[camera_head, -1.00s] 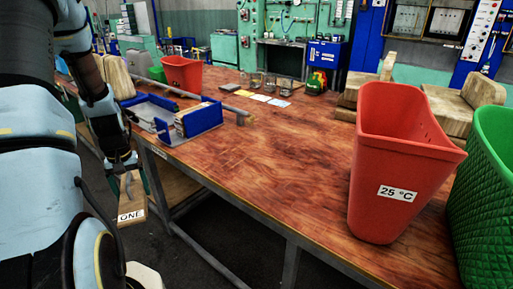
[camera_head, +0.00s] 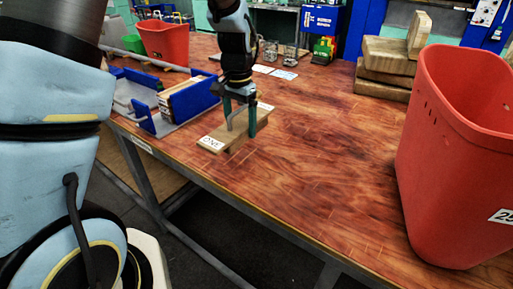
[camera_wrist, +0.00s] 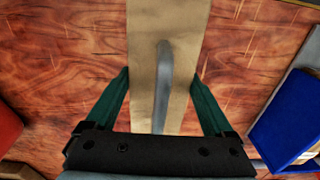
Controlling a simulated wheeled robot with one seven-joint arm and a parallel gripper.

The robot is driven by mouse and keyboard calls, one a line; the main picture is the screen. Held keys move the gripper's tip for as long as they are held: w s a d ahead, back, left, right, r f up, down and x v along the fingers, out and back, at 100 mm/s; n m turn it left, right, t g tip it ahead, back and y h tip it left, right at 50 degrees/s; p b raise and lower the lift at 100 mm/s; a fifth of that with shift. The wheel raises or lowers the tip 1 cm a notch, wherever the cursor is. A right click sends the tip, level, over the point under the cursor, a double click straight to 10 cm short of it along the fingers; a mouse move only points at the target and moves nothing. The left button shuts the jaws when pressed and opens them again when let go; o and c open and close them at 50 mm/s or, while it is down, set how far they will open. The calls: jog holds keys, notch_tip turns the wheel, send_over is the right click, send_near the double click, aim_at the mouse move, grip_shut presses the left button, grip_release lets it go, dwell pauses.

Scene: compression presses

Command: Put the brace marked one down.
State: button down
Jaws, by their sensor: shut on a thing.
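The brace marked ONE (camera_head: 224,140) is a pale wooden board with a grey handle and a white label at its near end. It is over the table's front left part, lying roughly flat; I cannot tell whether it touches the tabletop. My gripper (camera_head: 240,120) points down and is shut on the brace, with one green finger at each long side. In the wrist view the board (camera_wrist: 170,60) runs between the fingers of my gripper (camera_wrist: 160,90), with the grey handle (camera_wrist: 163,85) along its middle. The board's far end is partly hidden by my gripper.
The wooden table (camera_head: 310,150) is clear to the right of the brace. A blue-sided fixture (camera_head: 195,98) stands close to its left. A large red bin (camera_head: 450,160) stands at right, stacked wooden blocks (camera_head: 385,72) behind. Another red bin (camera_head: 165,40) is at the back left.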

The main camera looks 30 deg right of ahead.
aim_at(239, 112)
notch_tip(239, 112, down, 9)
jog(key=shift+r+p, duration=0.1)
jog(key=shift+p, duration=0.85)
grip_release()
jog(key=shift+f, duration=0.2)
notch_tip(239, 112, up, 12)
jog(key=b, duration=0.3)
jog(key=shift+a+r, duration=0.1)
jog(key=shift+r, duration=0.05)
jog(key=s+a+n, duration=0.1)
jog(key=a+n, duration=0.2)
jog(key=a, duration=0.6)
jog(key=s+a+r+n+t, duration=0.1)
jog(key=a+n, duration=0.3)
jog(key=a, duration=0.6)
jog(key=s+a+n, duration=0.2)
jog(key=a+n, duration=0.2)
jog(key=a, duration=0.6)
jog(key=shift+s+a+r+t, duration=0.2)
jog(key=shift+s+a+t, duration=0.05)
jog(key=shift+t, duration=0.05)
